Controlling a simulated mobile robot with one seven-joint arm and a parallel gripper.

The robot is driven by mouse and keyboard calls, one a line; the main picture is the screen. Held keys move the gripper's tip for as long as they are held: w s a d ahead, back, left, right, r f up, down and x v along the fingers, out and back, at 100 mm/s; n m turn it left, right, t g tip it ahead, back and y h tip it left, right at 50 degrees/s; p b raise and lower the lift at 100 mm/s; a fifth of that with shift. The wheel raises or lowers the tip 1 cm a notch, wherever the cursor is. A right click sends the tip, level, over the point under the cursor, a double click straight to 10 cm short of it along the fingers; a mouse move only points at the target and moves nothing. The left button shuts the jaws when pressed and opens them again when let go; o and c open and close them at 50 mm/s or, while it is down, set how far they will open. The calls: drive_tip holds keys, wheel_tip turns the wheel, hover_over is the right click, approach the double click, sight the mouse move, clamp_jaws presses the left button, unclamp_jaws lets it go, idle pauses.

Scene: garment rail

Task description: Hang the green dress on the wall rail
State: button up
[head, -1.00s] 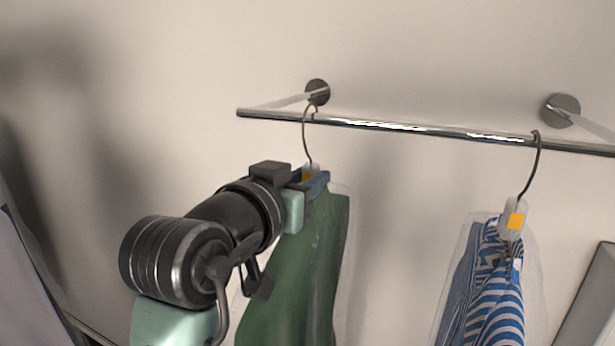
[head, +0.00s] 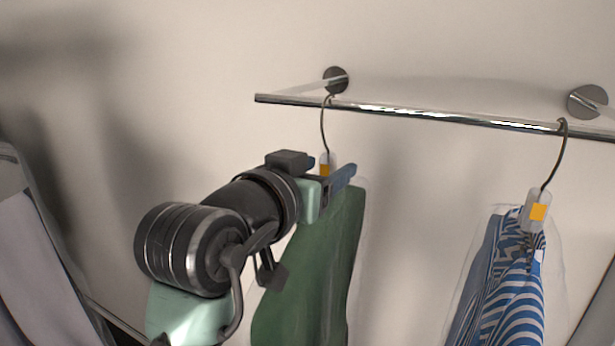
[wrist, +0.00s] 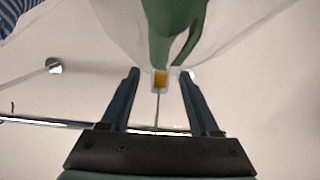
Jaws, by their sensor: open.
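The green dress (head: 312,270), in a clear cover, hangs from its wire hook (head: 323,125) over the wall rail (head: 430,114), near the rail's left end. In the wrist view the dress (wrist: 172,25) is at the top, with its orange-marked hanger neck (wrist: 160,80) and hook stem below. My gripper (head: 338,172) is at the hanger neck, just below the rail. In the wrist view its two fingers (wrist: 160,82) stand apart on either side of the neck, with gaps. The lower dress is partly hidden behind my arm.
A blue-and-white striped garment (head: 505,285) in a clear cover hangs farther right on the rail. Round wall mounts (head: 336,80) hold the rail. A pale grey garment (head: 35,260) is at the left edge. The rail between the two hooks is free.

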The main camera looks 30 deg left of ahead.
drive_tip(key=s+b, duration=0.1)
drive_tip(key=s, duration=0.3)
drive_tip(key=s+r+b, duration=0.1)
drive_tip(key=s+b, duration=0.1)
drive_tip(key=s, duration=0.2)
drive_tip(key=s+b, duration=0.1)
drive_tip(key=s, duration=0.3)
drive_tip(key=shift+s+r, duration=0.25)
drive_tip(key=shift+o, duration=1)
drive_tip(key=s+b, duration=0.1)
drive_tip(key=s, duration=1.2)
drive_tip(key=shift+b, duration=0.35)
